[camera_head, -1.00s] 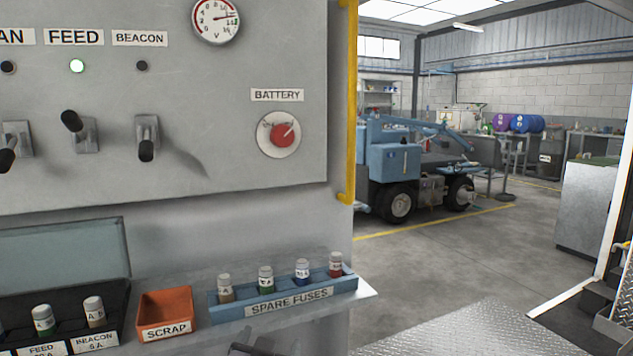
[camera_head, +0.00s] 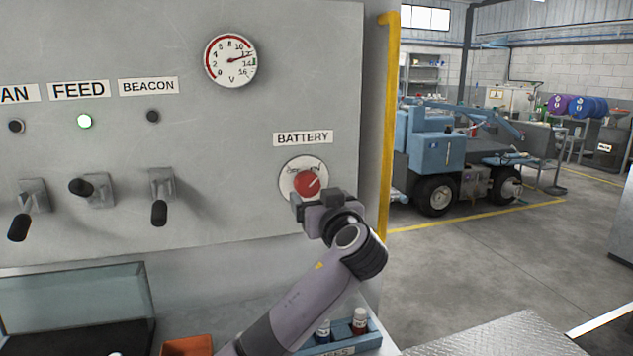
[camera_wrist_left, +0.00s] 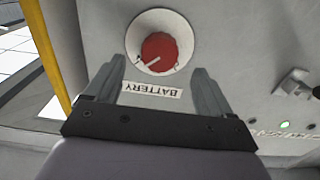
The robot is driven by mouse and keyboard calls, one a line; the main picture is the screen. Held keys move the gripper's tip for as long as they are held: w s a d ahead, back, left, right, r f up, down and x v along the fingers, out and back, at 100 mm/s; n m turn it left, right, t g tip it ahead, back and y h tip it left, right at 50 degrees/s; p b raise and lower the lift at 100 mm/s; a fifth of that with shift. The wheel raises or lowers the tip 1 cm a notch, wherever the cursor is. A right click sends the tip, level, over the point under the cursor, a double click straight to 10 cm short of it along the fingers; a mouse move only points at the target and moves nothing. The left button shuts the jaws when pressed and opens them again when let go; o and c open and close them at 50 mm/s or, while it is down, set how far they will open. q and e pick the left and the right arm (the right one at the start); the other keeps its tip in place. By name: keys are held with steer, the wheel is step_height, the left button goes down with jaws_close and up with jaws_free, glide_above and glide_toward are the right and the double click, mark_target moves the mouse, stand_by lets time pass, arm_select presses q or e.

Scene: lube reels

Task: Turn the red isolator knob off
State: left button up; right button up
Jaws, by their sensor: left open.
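The red isolator knob (camera_head: 307,183) sits on a round pale plate under the BATTERY label (camera_head: 303,138) on the grey panel. Its white pointer line aims up and right in the head view. My left gripper (camera_head: 316,199) is in front of the panel at the knob's lower edge, its jaws open and empty. In the left wrist view, which is upside down, the knob (camera_wrist_left: 159,50) shows between and just beyond the tips of my open left gripper (camera_wrist_left: 159,68). I cannot tell whether the fingers touch the plate. My right gripper is not in view.
Three black lever switches (camera_head: 92,188) are left of the knob, with a lit green lamp (camera_head: 84,121) above the FEED one. A yellow rail (camera_head: 387,130) stands right of the panel. Below are a fuse tray (camera_head: 365,341) and an orange scrap bin (camera_head: 188,346).

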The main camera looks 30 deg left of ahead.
mark_target(309, 188)
arm_select(q)
steer(key=shift+p+x, duration=0.6)
steer(key=shift+x, duration=2.05)
steer(key=c, duration=1.1)
